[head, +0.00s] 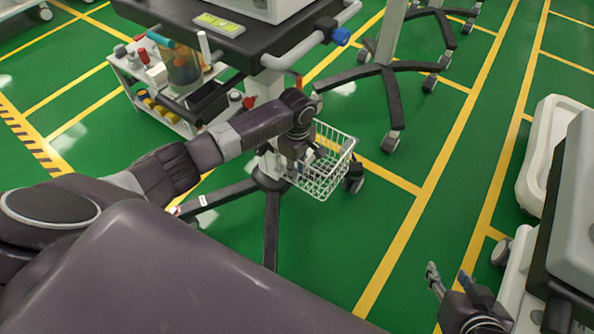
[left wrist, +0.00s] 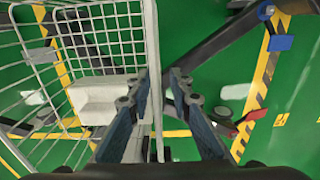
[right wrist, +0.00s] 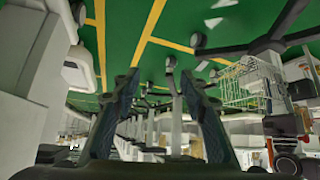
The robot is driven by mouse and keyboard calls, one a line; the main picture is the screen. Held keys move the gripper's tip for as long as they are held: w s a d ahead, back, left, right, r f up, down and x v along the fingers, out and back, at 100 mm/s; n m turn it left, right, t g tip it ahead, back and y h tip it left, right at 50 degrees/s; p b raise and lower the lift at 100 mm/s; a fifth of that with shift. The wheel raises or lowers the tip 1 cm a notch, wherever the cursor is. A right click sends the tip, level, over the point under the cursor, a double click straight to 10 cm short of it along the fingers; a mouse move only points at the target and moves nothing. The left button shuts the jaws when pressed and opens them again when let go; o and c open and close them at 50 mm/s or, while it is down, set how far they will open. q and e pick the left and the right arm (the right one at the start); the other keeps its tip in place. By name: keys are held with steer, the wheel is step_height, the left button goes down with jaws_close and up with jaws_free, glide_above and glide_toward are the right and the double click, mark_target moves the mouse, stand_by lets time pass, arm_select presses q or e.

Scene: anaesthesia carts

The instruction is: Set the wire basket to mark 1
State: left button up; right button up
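The white wire basket (head: 338,170) hangs low beside the cart's column, above the cart's wheeled legs. My left gripper (head: 296,160) is at the basket's near left side. In the left wrist view, the left gripper (left wrist: 160,85) has its fingers apart, with the basket's rim (left wrist: 151,30) running between them, closer to the left finger; a gap shows on the other side. My right gripper (head: 450,280) is open and empty at the lower right, far from the basket. I cannot make out mark 1.
The cart (head: 245,45) has a dark top and a side tray (head: 160,105) of bottles and tools. A wheeled stand (head: 385,75) stands behind. White equipment (head: 560,200) is at the right. Green floor with yellow lines is clear in the middle right.

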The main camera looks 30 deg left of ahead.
arm_select(q)
jaws_close()
